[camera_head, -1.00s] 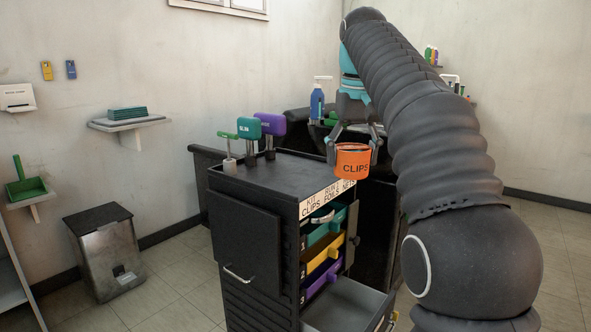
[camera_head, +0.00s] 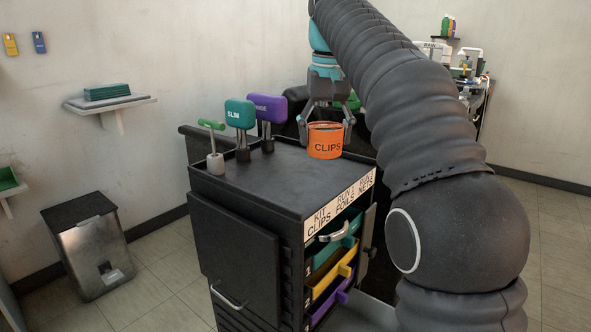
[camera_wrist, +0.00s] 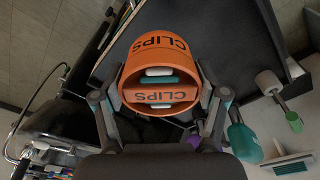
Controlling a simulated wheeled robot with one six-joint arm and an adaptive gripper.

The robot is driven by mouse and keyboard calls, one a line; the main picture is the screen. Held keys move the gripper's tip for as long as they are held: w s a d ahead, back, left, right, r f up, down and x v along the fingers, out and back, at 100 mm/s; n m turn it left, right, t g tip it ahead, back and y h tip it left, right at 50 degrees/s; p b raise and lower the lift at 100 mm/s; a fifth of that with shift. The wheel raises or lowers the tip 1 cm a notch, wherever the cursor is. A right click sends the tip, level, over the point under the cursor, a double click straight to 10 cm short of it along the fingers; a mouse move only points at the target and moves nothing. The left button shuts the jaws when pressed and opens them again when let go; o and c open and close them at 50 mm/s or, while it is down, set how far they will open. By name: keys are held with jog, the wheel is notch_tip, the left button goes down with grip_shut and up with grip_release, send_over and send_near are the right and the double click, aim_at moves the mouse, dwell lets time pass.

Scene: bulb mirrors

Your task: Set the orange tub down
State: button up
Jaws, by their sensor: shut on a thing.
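The orange tub (camera_head: 325,141), marked CLIPS, is between the fingers of my gripper (camera_head: 325,120). In the head view it is upright at the back right part of the black cart's top (camera_head: 262,182). I cannot tell whether its base touches the top or hovers just above it. In the wrist view the tub (camera_wrist: 158,50) shows its open mouth, with white and teal clips (camera_wrist: 158,76) and an orange CLIPS piece inside. My gripper (camera_wrist: 160,100) has one finger on each side of the tub and is shut on it.
A green-topped tool (camera_head: 213,145), a teal SLIM brush (camera_head: 240,115) and a purple brush (camera_head: 269,108) stand along the cart top's back left edge. The front and middle of the top are clear. Teal, yellow and purple drawers (camera_head: 332,270) sit below, some partly out.

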jog(key=a+f, duration=0.1)
jog(key=a, duration=0.1)
jog(key=a+f, duration=0.1)
jog(key=a, duration=0.1)
jog(key=a+f+b, duration=0.1)
jog(key=a, duration=0.1)
jog(key=shift+w+f, duration=0.1)
jog(key=shift+f, duration=0.25)
jog(key=shift+f+b, duration=0.85)
jog(key=shift+f, duration=1.15)
jog(key=shift+f, duration=0.15)
jog(key=o, duration=1.2)
jog(key=shift+c, duration=0.2)
notch_tip(320, 180, up, 8)
jog(key=p, duration=0.3)
jog(key=shift+s, duration=0.45)
jog(key=shift+d+f, duration=0.1)
